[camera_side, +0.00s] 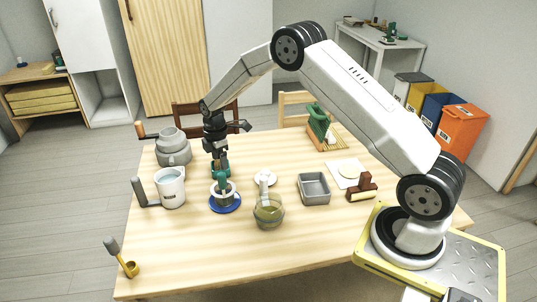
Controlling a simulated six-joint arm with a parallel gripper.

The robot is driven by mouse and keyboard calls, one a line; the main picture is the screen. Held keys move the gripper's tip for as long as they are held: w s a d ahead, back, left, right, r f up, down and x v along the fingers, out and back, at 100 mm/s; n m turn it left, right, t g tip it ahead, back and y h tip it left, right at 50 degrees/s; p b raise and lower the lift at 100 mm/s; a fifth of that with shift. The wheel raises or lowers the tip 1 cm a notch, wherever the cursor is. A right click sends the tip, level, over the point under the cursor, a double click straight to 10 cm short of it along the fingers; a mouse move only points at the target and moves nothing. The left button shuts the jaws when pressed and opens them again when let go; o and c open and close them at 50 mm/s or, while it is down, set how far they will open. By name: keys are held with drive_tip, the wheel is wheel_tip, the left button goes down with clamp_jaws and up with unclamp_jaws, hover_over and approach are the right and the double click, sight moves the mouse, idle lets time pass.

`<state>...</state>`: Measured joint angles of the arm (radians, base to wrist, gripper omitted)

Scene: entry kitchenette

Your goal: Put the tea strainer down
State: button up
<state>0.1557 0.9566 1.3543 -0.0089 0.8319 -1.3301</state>
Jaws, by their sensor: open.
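A blue saucer (236,204) lies left of the table's middle with a pale cup-like vessel (224,199) on it. A green-topped piece (221,181) stands upright in or on that vessel; it may be the tea strainer, but it is too small to be sure. My gripper (217,157) is open and points down just above and behind it. More green shows right below the fingers, and I cannot tell whether they touch it.
A grey grinder (174,152) and a white mug-like vessel (172,190) stand to the left. The table's front (200,255) is clear.

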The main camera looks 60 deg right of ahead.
drive_tip(key=shift+r, duration=1)
drive_tip(key=shift+s+a+r+m, duration=0.3)
drive_tip(key=shift+s+r+m, duration=0.1)
drive_tip(key=shift+r, duration=0.05)
drive_tip(key=s+a+r+m+t, duration=0.1)
drive_tip(key=s+m, duration=0.3)
drive_tip(key=s, duration=0.4)
drive_tip(key=s+a+r+m, duration=0.3)
drive_tip(key=s+a+m, duration=0.1)
drive_tip(key=s, duration=0.4)
drive_tip(key=s+a+r+m+t, duration=0.1)
drive_tip(key=s+a+r+m, duration=0.2)
drive_tip(key=s, duration=0.6)
drive_tip(key=shift+m+t, duration=0.3)
drive_tip(key=shift+m, duration=0.6)
